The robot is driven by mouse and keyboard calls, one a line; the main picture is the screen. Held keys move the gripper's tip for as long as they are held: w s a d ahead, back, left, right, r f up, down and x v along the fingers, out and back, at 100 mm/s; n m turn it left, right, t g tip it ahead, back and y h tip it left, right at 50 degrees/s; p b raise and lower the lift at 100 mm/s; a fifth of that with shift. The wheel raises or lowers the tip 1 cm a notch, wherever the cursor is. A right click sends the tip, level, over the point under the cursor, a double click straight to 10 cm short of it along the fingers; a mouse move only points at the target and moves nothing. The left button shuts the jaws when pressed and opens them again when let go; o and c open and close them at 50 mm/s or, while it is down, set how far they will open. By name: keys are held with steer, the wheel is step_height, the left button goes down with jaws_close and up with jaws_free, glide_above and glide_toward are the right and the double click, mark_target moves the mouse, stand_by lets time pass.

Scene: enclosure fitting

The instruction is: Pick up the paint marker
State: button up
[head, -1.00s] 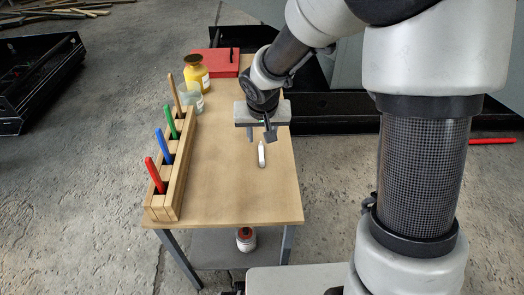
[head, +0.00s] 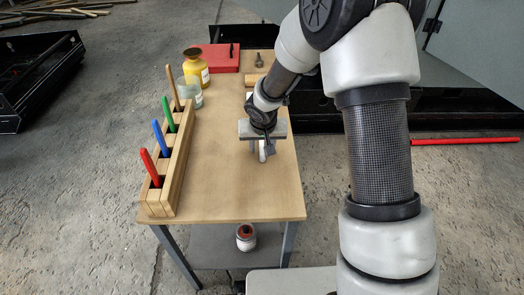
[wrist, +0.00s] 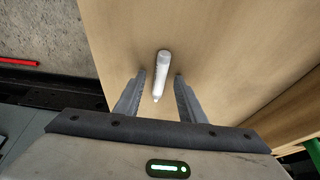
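The paint marker is a white, slim cylinder (wrist: 162,70) lying on the wooden table top (wrist: 215,35). In the wrist view its narrower tip points toward my gripper (wrist: 159,90). My gripper's two fingers are open, one on each side of the marker's near part, with gaps on both sides. I cannot tell the fingertips' exact height above the table. In the head view my gripper (head: 257,152) is over the marker (head: 263,153), and the marker is partly hidden by it.
A wooden rack (head: 180,172) with red, blue and green markers and a wooden stick stands along the table's left edge. A yellow bottle (head: 196,72), a glass jar (head: 190,97) and a red box (head: 214,57) are at the back. The table's front is clear.

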jaws_close()
stand_by(0.5)
